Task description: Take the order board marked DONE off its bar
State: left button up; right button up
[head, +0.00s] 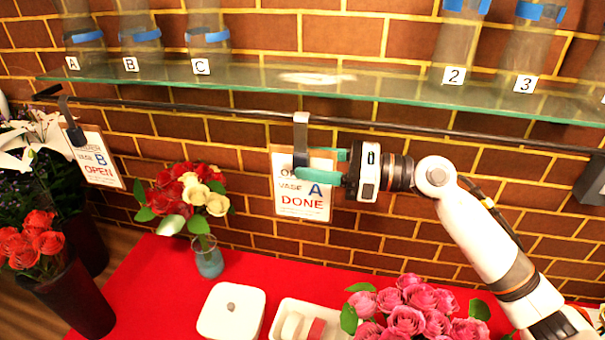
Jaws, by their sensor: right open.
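My right gripper (318,165) comes in from the right at the board's upper part. Its green fingers are open and spread at the foot of the hook, and they cover some of the board's top lettering. I cannot tell whether the fingers touch the hook or board. A second order board marked VASE B OPEN (103,168) hangs from the same bar at the left. My left gripper is not in view.
A glass shelf (390,85) with clear vases runs above the bar. Below, the red table (150,285) holds a vase of red and cream roses (208,256), a white lidded box (231,312), a white tray (285,310) and pink roses (415,312). Dark flower buckets stand left.

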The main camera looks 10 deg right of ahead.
jog(key=shift+x, duration=0.8)
jog(key=shift+d, duration=0.1)
jog(key=shift+c, duration=0.9)
grip_shut()
